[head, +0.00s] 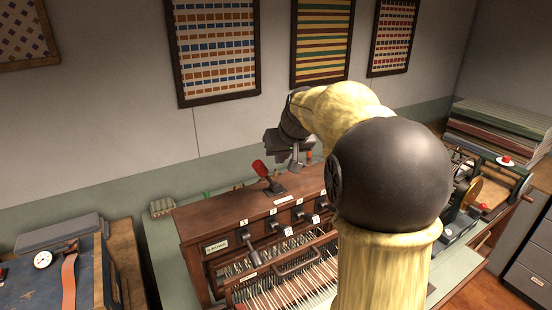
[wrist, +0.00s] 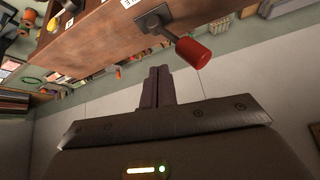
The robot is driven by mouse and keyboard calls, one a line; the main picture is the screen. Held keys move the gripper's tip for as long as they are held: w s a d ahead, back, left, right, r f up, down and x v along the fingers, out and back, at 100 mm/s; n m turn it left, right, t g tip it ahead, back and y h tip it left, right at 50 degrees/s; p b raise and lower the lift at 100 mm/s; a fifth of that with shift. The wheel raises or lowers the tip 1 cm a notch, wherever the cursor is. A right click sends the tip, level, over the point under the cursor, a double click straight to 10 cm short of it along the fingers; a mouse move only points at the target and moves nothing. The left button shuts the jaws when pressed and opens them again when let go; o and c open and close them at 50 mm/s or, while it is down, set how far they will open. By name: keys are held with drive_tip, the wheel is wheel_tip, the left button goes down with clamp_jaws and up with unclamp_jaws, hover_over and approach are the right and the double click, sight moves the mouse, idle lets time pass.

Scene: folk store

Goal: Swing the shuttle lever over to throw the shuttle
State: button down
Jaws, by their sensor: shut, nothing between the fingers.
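The lever with a red knob (head: 261,168) stands on top of the wooden loom box (head: 222,214) and leans to the left in the head view. It also shows in the wrist view as a red-capped lever (wrist: 193,53) on a dark bracket, just right of my fingers. My gripper (head: 295,166) is above the loom top, to the right of the lever. In the wrist view my gripper (wrist: 157,72) is shut and empty, its fingers side by side. The fingers look apart from the red knob. My arm hides the right part of the loom.
Several dark levers with white tags (head: 282,220) line the loom's front above pale threads (head: 292,290). A blue case with a dial (head: 42,260) stands at the left. Folded textiles (head: 495,130) are stacked at the right. The wall (head: 110,120) is behind.

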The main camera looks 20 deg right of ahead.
drive_tip(key=b+v, duration=0.2)
drive_tip(key=v, duration=0.8)
drive_tip(key=shift+s+a+b, duration=0.35)
drive_tip(key=shift+s+a, duration=0.15)
drive_tip(key=shift+a, duration=0.1)
drive_tip(key=shift+s, duration=0.1)
drive_tip(key=s+a+f+g, duration=0.1)
drive_tip(key=s+a+f, duration=0.1)
drive_tip(key=f, duration=0.6)
drive_tip(key=s+a+f+g, duration=0.1)
drive_tip(key=s+f, duration=0.2)
drive_tip(key=f, duration=0.5)
drive_tip(key=s+a+f+g, duration=0.1)
drive_tip(key=s+f, duration=0.5)
drive_tip(key=f, duration=0.1)
drive_tip(key=s+a+f+g, duration=0.1)
drive_tip(key=s+a+f, duration=0.1)
drive_tip(key=s+f, duration=0.5)
drive_tip(key=shift+s+a+f, duration=0.15)
drive_tip(key=shift+a+f, duration=0.1)
drive_tip(key=shift+f, duration=0.4)
